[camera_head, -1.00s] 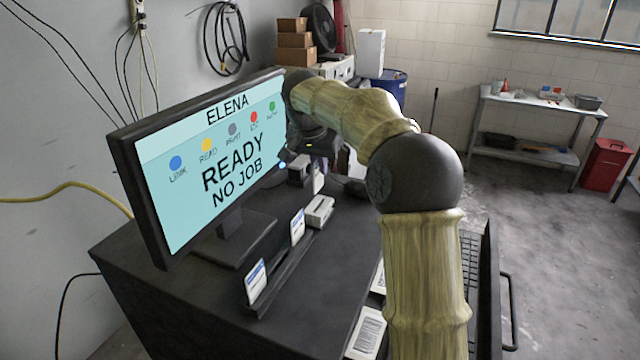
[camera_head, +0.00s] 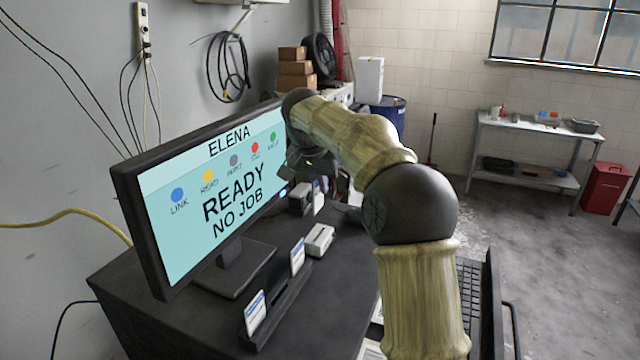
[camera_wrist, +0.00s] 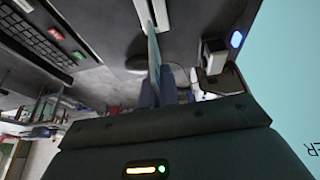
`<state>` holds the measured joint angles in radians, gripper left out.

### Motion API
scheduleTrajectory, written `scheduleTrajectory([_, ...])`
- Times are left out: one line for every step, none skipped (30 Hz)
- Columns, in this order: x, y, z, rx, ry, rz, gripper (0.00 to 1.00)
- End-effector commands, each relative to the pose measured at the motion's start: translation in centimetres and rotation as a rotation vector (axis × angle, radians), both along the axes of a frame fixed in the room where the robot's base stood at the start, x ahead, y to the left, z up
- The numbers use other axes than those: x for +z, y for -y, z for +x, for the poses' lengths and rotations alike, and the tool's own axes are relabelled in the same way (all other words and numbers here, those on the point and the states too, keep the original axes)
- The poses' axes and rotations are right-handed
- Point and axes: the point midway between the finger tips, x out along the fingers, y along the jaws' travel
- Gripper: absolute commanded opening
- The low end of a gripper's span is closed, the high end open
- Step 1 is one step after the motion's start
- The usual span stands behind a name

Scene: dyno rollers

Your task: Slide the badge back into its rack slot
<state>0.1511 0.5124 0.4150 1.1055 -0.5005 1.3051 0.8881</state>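My gripper (camera_wrist: 157,92) is shut on a thin badge (camera_wrist: 153,52), seen nearly edge-on between the fingers in the wrist view. In the head view the white badge (camera_head: 319,197) hangs below my gripper, beside a small dark reader (camera_head: 300,198) with a blue light; the fingertips are mostly hidden by my arm. A low black rack (camera_head: 280,306) lies along the desk in front of the monitor. Two white-and-blue badges stand in it, a nearer one (camera_head: 255,313) and a farther one (camera_head: 297,257). The empty slot cannot be made out.
A large monitor (camera_head: 225,200) stands left of the rack and reads "READY NO JOB". A small pale box (camera_head: 320,239) sits at the rack's far end. A keyboard (camera_head: 471,300) lies to the right, partly behind my arm. Open desk surface lies right of the rack.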

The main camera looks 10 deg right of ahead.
Motion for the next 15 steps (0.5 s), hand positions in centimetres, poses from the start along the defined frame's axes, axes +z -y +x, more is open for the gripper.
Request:
scheduleTrajectory([0.6,0.0,0.0,0.000,0.000,0.000,0.00])
scheduleTrajectory([0.7,0.0,0.0,0.001,0.000,0.000,0.00])
scheduleTrajectory([0.9,-0.1,0.0,0.001,0.000,0.000,0.00])
scheduleTrajectory([1.0,-0.1,0.0,0.001,0.000,0.000,0.00])
scheduleTrajectory([1.2,-0.1,0.0,0.001,0.000,0.000,0.00])
scheduleTrajectory([1.4,-0.1,0.0,0.001,0.000,0.000,0.00])
scheduleTrajectory([1.5,0.0,0.0,0.001,0.000,0.000,0.00])
scheduleTrajectory([1.6,0.0,0.0,0.000,0.001,0.001,0.00])
scheduleTrajectory([1.8,0.0,0.0,0.000,0.001,0.001,0.00])
scheduleTrajectory([2.0,0.0,0.0,0.000,0.000,0.000,0.00])
scheduleTrajectory([2.1,0.0,0.0,0.000,0.000,0.000,0.00])
scheduleTrajectory([2.3,0.0,0.0,0.000,0.000,0.000,0.00])
scheduleTrajectory([2.4,0.0,0.0,0.000,0.000,0.000,0.00])
scheduleTrajectory([2.6,0.0,0.0,0.000,0.000,0.000,0.00])
scheduleTrajectory([2.7,0.0,0.0,0.000,0.000,0.000,0.00])
